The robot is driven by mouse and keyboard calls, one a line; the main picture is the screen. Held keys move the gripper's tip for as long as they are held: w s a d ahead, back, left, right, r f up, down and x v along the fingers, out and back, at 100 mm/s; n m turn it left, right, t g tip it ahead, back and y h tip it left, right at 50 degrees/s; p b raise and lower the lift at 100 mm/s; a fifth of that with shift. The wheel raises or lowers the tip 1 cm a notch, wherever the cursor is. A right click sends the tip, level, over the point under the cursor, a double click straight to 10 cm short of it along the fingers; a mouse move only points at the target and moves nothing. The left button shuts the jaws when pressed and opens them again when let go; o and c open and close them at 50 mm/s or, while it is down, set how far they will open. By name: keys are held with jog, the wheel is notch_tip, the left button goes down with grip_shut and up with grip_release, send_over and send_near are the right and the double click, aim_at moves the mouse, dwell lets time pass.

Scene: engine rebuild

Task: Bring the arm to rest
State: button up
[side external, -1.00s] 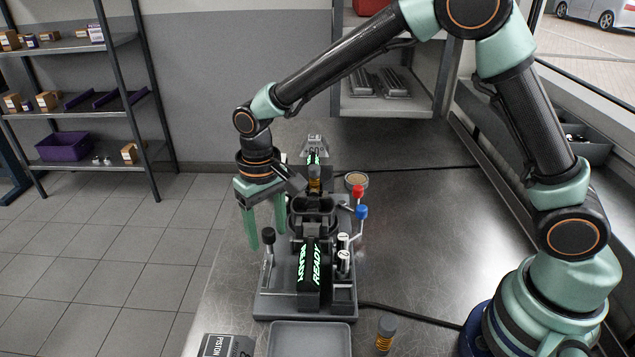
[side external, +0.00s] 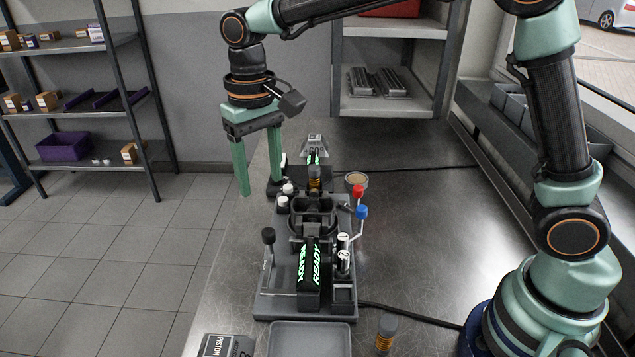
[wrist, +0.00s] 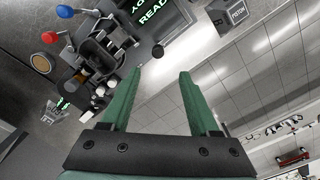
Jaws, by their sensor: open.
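My gripper (side external: 259,184) is open, with its two green fingers apart and nothing between them. In the side view it hangs above and to the left of the engine fixture, near the bench's left edge. In the wrist view the gripper (wrist: 155,85) points past the fixture toward the bench edge and floor. The engine fixture (side external: 285,303) stands on the metal bench with a dark block lettered READY (side external: 316,265) on it. The fixture also shows at the upper left of the wrist view.
A grey tray (side external: 310,341) and a box marked PISTON (side external: 222,346) are at the front. A piston-like part (side external: 385,335) stands right of the tray. Red (side external: 358,190) and blue (side external: 361,212) knobs rise from the fixture. The bench (side external: 430,260) is clear to the right.

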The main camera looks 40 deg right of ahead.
jog(key=s+d+r+t, duration=0.3)
jog(key=s+d+t, duration=0.2)
jog(key=s+d, duration=0.8)
jog(key=d, duration=0.4)
jog(key=shift+r+t, duration=0.2)
jog(key=shift+t, duration=0.1)
